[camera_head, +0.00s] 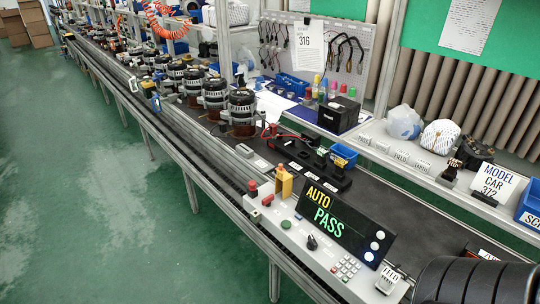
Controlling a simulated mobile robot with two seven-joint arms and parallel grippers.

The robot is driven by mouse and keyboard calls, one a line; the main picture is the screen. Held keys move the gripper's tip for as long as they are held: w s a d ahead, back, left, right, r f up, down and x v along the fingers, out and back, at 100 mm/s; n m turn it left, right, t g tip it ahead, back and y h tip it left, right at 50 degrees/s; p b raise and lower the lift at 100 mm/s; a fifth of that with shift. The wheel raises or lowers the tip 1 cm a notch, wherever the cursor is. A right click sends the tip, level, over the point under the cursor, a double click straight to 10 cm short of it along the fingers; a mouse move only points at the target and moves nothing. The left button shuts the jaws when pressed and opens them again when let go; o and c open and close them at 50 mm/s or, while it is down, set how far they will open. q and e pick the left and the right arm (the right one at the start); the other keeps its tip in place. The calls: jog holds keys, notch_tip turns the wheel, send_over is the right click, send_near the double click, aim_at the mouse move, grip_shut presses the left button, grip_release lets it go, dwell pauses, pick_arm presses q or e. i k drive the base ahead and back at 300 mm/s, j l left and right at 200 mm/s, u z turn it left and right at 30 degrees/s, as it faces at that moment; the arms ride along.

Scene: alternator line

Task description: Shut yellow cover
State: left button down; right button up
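The yellow cover (284,181) is a small yellow piece on the light-grey control panel (300,238), at the panel's left end. It appears to stand upright, raised from the panel face; at this size I cannot make out its hinge. A small red part (267,200) lies just in front and to the left of it. A red button (252,188) sits further left, apart from the cover. Neither of my grippers is in view, and nothing touches the cover.
A black display (333,216) reading AUTO PASS stands right of the cover. A green button (286,224), black knob (312,242) and keypad (346,267) are on the panel. Alternators (241,110) line the conveyor behind. A dark ribbed object (480,282) fills the lower right corner. Green floor is open at left.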

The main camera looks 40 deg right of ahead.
aim_at(284, 180)
jog(key=i+z, duration=0.15)
jog(key=i, duration=0.25)
jog(key=i+j+z, duration=0.15)
jog(key=i, duration=0.3)
jog(key=i+j+z, duration=0.15)
jog(key=i, duration=0.25)
jog(key=i+j+z, duration=0.1)
jog(key=i+z, duration=0.25)
jog(key=i+j+z, duration=0.1)
jog(key=z, duration=0.25)
jog(key=i+j+z, duration=0.2)
jog(key=z, duration=0.15)
jog(key=i+j+z, duration=0.15)
jog(key=z, duration=0.25)
jog(key=i+j+z, duration=0.1)
jog(key=z, duration=0.3)
jog(key=i+j+z, duration=0.1)
jog(key=j+z, duration=0.3)
jog(key=l, duration=0.1)
